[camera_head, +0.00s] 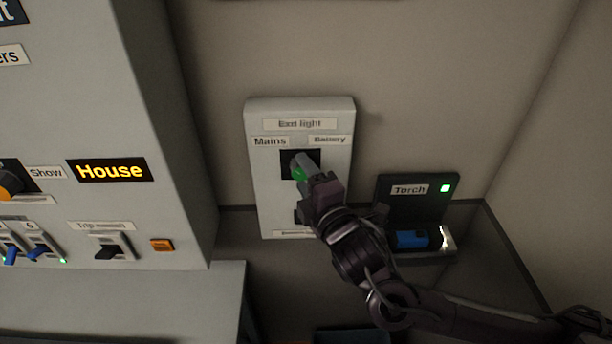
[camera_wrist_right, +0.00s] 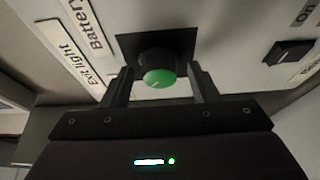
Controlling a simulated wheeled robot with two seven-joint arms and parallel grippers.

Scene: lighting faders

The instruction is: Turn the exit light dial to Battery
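The exit light panel (camera_head: 262,190) is a pale box on the back wall, with a "Mains" label (camera_head: 269,142) upper left and a "Battery" label (camera_head: 329,140) upper right of its dial. The dial (camera_head: 299,173) has a green cap on a black square; it also shows in the right wrist view (camera_wrist_right: 159,78). Its pointing direction is hard to tell. My right gripper (camera_head: 308,170) is at the dial. In the right wrist view its fingers (camera_wrist_right: 162,88) stand apart, one on each side of the dial, with no clear contact. My left gripper is out of view.
A black switch (camera_wrist_right: 293,52) sits lower on the same panel, mostly behind my right gripper in the head view. A torch holder (camera_head: 418,206) with a blue torch (camera_head: 410,239) is to the right. A grey cabinet with "House" sign (camera_head: 110,170) stands left.

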